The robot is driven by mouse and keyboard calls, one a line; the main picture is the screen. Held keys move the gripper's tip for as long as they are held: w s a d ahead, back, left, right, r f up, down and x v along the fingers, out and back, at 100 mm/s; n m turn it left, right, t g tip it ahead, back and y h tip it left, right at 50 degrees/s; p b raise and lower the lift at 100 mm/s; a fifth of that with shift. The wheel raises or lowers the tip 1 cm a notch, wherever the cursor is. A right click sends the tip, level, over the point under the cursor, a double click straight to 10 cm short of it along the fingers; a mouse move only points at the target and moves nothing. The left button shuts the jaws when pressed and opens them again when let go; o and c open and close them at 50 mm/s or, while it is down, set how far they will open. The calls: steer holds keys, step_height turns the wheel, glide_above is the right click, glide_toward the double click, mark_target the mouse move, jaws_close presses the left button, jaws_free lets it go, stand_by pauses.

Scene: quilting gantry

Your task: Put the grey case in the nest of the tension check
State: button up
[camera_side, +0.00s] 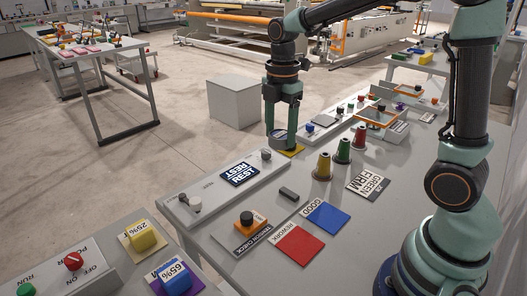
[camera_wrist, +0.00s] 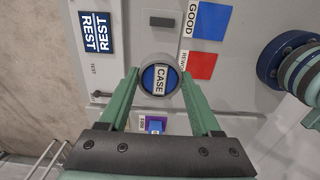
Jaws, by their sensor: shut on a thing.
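My gripper (camera_side: 282,138) is shut on the grey case (camera_side: 280,137) and holds it up in the air, clear of the bench. In the wrist view the case (camera_wrist: 160,79) is a round grey thing with a blue face and a white CASE label, between the fingertips. The tension check (camera_side: 247,221) is an orange block with a dark round top, behind a TENSION CHECK label on the bench. Its nest cannot be made out. In the wrist view the tension check does not show, and the held case covers the area beside the red card.
Near the tension check lie a red REWORK card (camera_side: 298,245), a blue GOOD card (camera_side: 326,217) and a small dark bar (camera_side: 289,194). A REST panel (camera_side: 240,174) is at left. Several cones (camera_side: 324,167) stand further back. A blue 65% block (camera_side: 176,276) is at the front.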

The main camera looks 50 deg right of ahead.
step_height(320, 180, down, 19)
steer(key=shift+r, duration=0.1)
stand_by(0.3)
steer(key=shift+f, duration=0.2)
steer(key=o, duration=1.4)
step_height(320, 180, up, 12)
step_height(320, 180, up, 8)
steer(key=m+t, duration=0.3)
steer(key=m, duration=0.5)
glide_above(278, 205)
steer(key=s, duration=0.4)
steer(key=shift+s+a+r+m+t, duration=0.2)
steer(key=shift+s+r+m+t, duration=0.35)
steer(key=shift+s+m, duration=0.8)
steer(key=shift+s+a+r+m+t, duration=0.25)
steer(key=shift+s+r+m, duration=0.4)
steer(key=shift+m, duration=1.35)
steer(key=shift+s+a+r+m+t, duration=0.1)
steer(key=shift+s+r+m+t, duration=0.7)
steer(key=shift+m, duration=0.85)
